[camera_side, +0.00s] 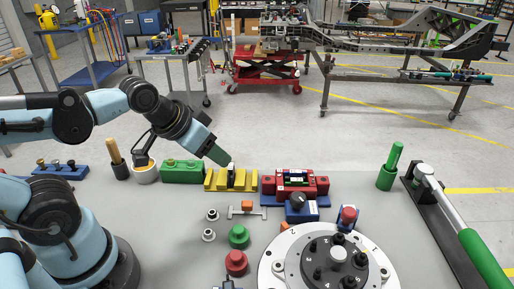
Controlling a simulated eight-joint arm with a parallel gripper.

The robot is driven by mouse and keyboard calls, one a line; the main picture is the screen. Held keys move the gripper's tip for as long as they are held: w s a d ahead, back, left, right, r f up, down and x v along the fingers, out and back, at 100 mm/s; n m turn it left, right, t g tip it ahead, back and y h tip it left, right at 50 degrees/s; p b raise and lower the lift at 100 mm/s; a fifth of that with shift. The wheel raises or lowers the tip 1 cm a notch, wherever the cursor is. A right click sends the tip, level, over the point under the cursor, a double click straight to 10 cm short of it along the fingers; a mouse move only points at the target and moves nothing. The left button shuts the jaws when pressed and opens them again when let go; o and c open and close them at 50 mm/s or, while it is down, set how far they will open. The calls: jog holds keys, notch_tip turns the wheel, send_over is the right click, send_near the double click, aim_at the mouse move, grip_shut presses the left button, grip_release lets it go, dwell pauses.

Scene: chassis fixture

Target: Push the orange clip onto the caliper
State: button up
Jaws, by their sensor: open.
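A small orange block (247,205), which looks like the orange clip, sits at the middle of a thin grey bar on the bench. A red block-like part (295,182) on a blue base, which may be the caliper, stands behind and to the right of it, apart from it. My gripper (221,157) is open, pointing down and right, with its green fingertip just above the yellow slotted rack (222,181). It is behind and left of the orange block and not touching it. The gap between the fingers is too small to see.
A blue box with a black knob (301,208) stands right of the orange block. A round white plate (276,265), a green knob (238,236) and a red knob (236,262) are in front. A long green-handled lever (478,256) is at right. Bare bench lies left of the small fittings.

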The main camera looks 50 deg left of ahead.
jog(key=shift+w, duration=0.1)
jog(key=c, duration=0.4)
jog(key=shift+o, duration=0.2)
jog(key=m+g, duration=0.7)
jog(key=m, duration=0.2)
send_over(247, 203)
notch_tip(247, 203, down, 4)
jog(key=shift+r, duration=0.1)
jog(key=shift+f, duration=4.1)
grip_shut()
